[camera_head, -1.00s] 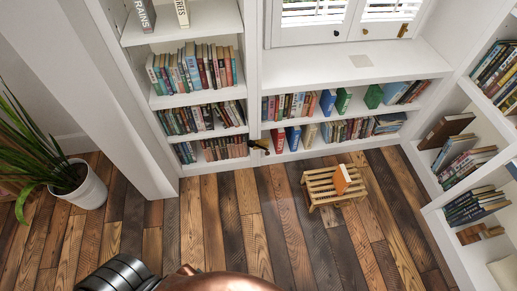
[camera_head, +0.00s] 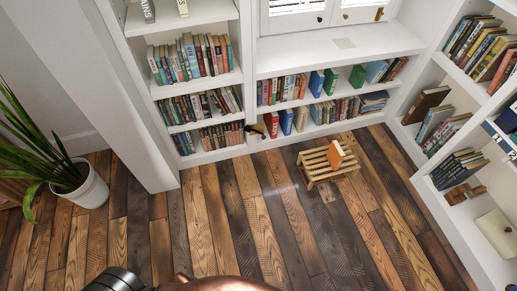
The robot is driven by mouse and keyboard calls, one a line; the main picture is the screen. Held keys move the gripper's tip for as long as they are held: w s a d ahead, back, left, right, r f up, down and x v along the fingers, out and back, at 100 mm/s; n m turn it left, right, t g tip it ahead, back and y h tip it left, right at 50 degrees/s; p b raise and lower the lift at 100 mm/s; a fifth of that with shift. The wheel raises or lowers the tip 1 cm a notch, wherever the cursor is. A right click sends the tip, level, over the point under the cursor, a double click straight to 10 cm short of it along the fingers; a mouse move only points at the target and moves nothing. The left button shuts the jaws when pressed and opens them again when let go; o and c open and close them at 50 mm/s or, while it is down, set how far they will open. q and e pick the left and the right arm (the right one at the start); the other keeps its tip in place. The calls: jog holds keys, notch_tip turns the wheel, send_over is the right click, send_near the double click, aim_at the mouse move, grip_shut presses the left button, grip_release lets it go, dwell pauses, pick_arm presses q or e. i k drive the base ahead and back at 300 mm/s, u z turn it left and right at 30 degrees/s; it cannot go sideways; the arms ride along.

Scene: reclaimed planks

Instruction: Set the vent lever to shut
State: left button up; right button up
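A small dark and brass-coloured fitting (camera_head: 257,130) sticks out from the white bookcase's upright, low down near the middle of the picture. It may be the vent lever, but it is too small for me to tell that or its setting. Neither of my grippers is in view. A black part of my own arm shows at the bottom edge, far from the fitting.
White shelves (camera_head: 375,121) with books line the back and right. A potted plant (camera_head: 89,190) stands left. The plank floor (camera_head: 222,222) in front is clear.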

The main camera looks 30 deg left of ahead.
aim_at(248, 128)
jog(key=u, duration=0.5)
jog(key=i, duration=1)
jog(key=z, duration=0.15)
